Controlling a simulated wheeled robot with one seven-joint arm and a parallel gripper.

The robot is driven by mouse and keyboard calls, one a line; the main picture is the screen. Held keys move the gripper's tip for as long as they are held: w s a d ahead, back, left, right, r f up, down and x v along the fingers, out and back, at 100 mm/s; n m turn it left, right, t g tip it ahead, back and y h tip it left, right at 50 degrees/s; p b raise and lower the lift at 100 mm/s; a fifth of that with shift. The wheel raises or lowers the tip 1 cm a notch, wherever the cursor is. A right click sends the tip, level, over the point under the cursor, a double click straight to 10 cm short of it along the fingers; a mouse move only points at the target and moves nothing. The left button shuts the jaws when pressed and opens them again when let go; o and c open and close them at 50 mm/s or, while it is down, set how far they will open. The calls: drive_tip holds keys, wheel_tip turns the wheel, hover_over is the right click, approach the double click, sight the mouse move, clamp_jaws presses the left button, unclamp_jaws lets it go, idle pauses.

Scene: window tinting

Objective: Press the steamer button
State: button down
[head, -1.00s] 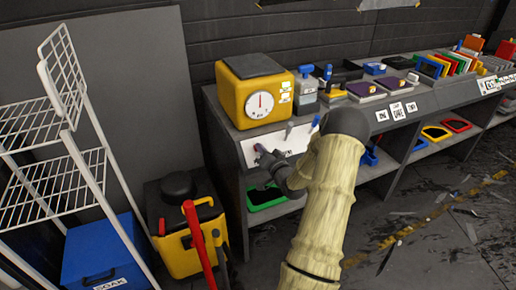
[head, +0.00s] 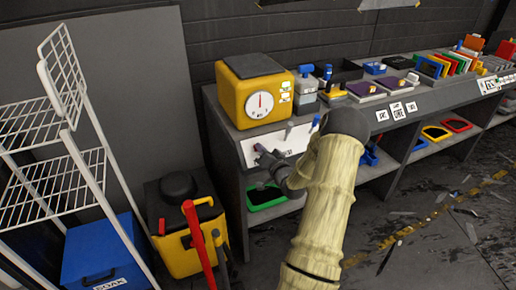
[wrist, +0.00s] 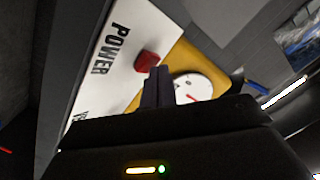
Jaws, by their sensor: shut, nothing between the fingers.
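A red button (wrist: 147,61) sits on a white panel (wrist: 105,85) beside the printed word POWER in the wrist view. In the head view the white panel (head: 291,139) is on the front of the bench, below a yellow box with a round dial (head: 252,95). My gripper (head: 259,150) is at the left part of this panel. In the wrist view its shut fingers (wrist: 157,86) are empty, with their tips just beside the red button. I cannot tell whether they touch it. A second label on the panel is mostly hidden by my gripper.
A white wire rack (head: 60,160) and a blue bin (head: 103,255) stand at the left. A yellow machine with a red handle (head: 190,235) stands on the floor close to the bench. Bottles and pads line the bench top. The floor at the right has scattered scraps.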

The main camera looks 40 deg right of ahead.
drive_tip(key=shift+w+f, duration=0.2)
drive_tip(key=shift+f, duration=0.05)
drive_tip(key=shift+s+r, duration=0.1)
drive_tip(key=shift+r, duration=0.05)
drive_tip(key=shift+s+r, duration=0.1)
drive_tip(key=shift+s, duration=0.05)
idle(0.4)
drive_tip(key=s+a+r+p, duration=0.1)
drive_tip(key=s+r+p, duration=0.2)
drive_tip(key=s+r, duration=0.1)
drive_tip(key=shift+r, duration=0.15)
idle(0.6)
